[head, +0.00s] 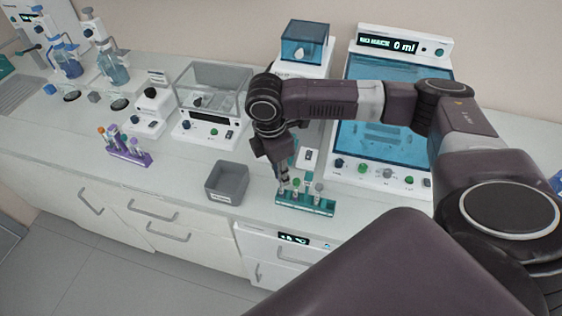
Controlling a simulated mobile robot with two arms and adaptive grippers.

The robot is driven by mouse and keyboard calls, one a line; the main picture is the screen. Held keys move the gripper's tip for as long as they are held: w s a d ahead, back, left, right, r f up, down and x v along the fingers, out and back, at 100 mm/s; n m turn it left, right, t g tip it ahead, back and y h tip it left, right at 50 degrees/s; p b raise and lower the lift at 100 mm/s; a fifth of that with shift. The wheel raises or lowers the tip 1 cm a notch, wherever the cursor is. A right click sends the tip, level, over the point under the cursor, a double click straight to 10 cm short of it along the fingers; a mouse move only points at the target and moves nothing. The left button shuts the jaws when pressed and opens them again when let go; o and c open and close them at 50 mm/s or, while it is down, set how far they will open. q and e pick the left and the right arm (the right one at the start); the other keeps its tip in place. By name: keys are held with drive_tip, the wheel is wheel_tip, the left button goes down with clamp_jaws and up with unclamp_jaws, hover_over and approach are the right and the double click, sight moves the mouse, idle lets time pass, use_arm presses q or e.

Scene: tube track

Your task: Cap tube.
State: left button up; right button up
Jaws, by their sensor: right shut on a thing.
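A teal rack (325,209) stands near the front edge of the counter and holds several upright tubes. One tube has a green cap (296,183), and another to its right has a grey top (318,187). My right gripper (282,188) points down at the left end of this rack. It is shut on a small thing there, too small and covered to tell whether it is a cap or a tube. A purple rack (130,156) with several tubes, some with orange and dark tops, stands further left. My left gripper is not in view.
A grey open bin (227,182) stands just left of the teal rack. A balance with a clear housing (212,88) is behind it. A large cabinet with a blue window (385,140) stands behind the rack. The counter between the purple rack and the bin is clear.

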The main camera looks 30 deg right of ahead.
drive_tip(key=o, duration=0.7)
drive_tip(key=shift+o, duration=0.2)
wheel_tip(320, 180, up, 12)
drive_tip(key=a, duration=0.1)
drive_tip(key=shift+w+a, duration=0.2)
drive_tip(key=shift+a, duration=0.05)
idle(0.8)
